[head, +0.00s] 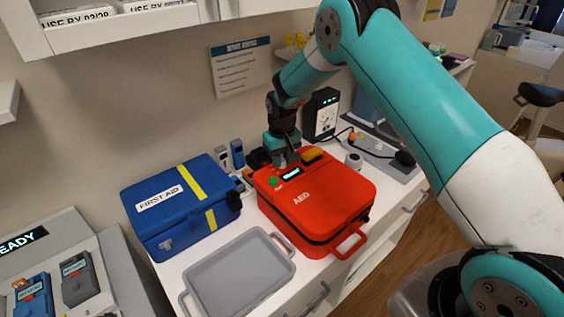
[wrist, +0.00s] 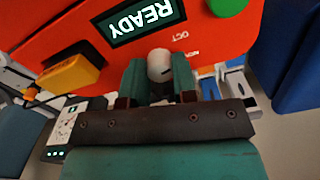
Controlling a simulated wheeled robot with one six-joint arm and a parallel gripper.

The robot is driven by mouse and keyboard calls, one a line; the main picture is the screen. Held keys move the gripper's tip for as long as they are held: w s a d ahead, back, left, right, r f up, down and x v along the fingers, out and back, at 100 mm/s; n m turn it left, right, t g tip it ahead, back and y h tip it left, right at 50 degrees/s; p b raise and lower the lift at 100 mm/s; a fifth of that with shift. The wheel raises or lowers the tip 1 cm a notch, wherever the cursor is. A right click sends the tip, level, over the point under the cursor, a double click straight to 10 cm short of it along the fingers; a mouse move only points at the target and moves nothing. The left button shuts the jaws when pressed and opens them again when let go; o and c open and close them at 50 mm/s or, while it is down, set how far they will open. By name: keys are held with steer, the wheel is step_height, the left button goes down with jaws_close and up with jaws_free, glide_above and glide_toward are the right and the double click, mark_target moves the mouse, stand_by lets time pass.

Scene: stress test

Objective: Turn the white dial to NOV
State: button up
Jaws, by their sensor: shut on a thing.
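The red AED case (head: 330,208) lies on the white counter. In the wrist view its top (wrist: 210,40) shows the white dial (wrist: 158,62), with OCT printed upper right of it and another label, partly hidden, below OCT. A short dark mark sits on the dial's right side; I cannot tell exactly which label it lines up with. My gripper (wrist: 158,80) is shut on the dial, one teal finger on each side. In the head view my gripper (head: 287,157) reaches down to the case's back edge and hides the dial.
A READY display (wrist: 145,20), a green button (wrist: 227,5) and a yellow-orange part (wrist: 72,73) are near the dial. A blue first aid case (head: 180,212) stands left, a grey tray (head: 240,275) in front. A black-and-white device (head: 320,113) and cables stand behind.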

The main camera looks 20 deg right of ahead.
steer(key=m+b, duration=0.2)
steer(key=m, duration=0.1)
steer(key=shift+m+b, duration=0.6)
steer(key=shift+m, duration=1)
steer(key=shift+r, duration=0.1)
steer(key=o, duration=0.9)
step_height(320, 180, up, 12)
steer(key=b, duration=0.4)
